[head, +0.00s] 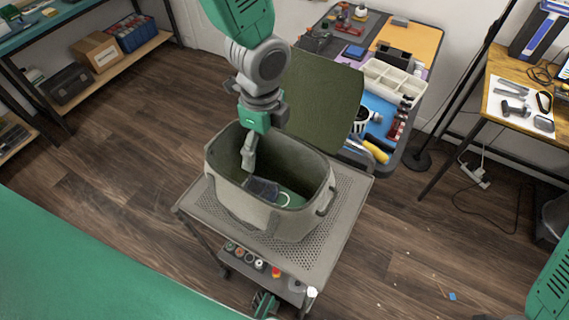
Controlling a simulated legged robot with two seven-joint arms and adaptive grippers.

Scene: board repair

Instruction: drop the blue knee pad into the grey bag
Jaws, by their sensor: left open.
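The grey bag (240,204) stands upright on a perforated cart top, with its dark green lid (318,100) folded open behind it. A dark blue piece that looks like the knee pad (263,188) lies inside the bag, low down. My left gripper (249,165) points down through the bag's mouth, its fingers just above and left of this blue piece. It is open, and I see nothing held between its fingers. Part of the bag's inside is hidden by the front wall.
The perforated cart (345,205) carries the bag and has small items on its lower shelf. A tool cart (425,95) with trays stands behind it. A wooden desk (540,85) is at right, and a shelf (125,60) at upper left. The floor at left is clear.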

